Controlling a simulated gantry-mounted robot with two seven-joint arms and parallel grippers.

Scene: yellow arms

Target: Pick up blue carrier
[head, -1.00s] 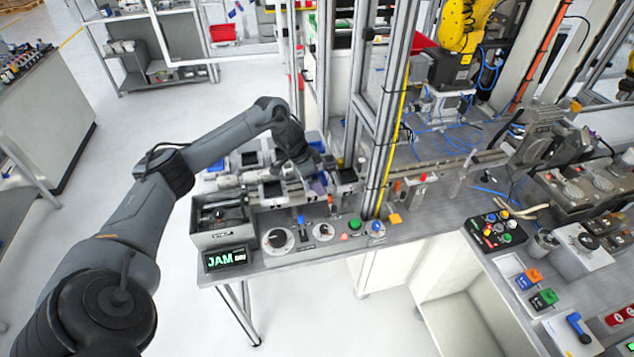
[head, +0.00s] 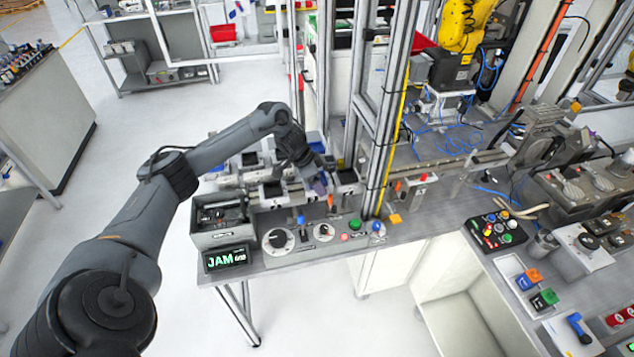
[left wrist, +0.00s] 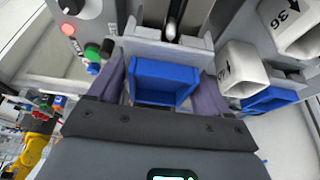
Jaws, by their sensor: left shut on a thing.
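The blue carrier (left wrist: 163,80) is an open blue tray-like piece in the middle of the left wrist view. It sits between the two purple-grey fingers of my left gripper (left wrist: 163,88), which is shut on it. A grey fixture borders the carrier on its far side. In the head view my left gripper (head: 318,182) is low over the conveyor at the back of the bench, and the arm hides much of that spot. I cannot tell whether the carrier is clear of its support. My right gripper is in neither view.
Another blue carrier (left wrist: 268,98) lies under white numbered boxes (left wrist: 238,68) beside the right finger. A metal frame post (head: 392,120) stands close to the right of my left gripper. A control row with a green button (head: 355,225) and a JAM display (head: 226,259) lines the front.

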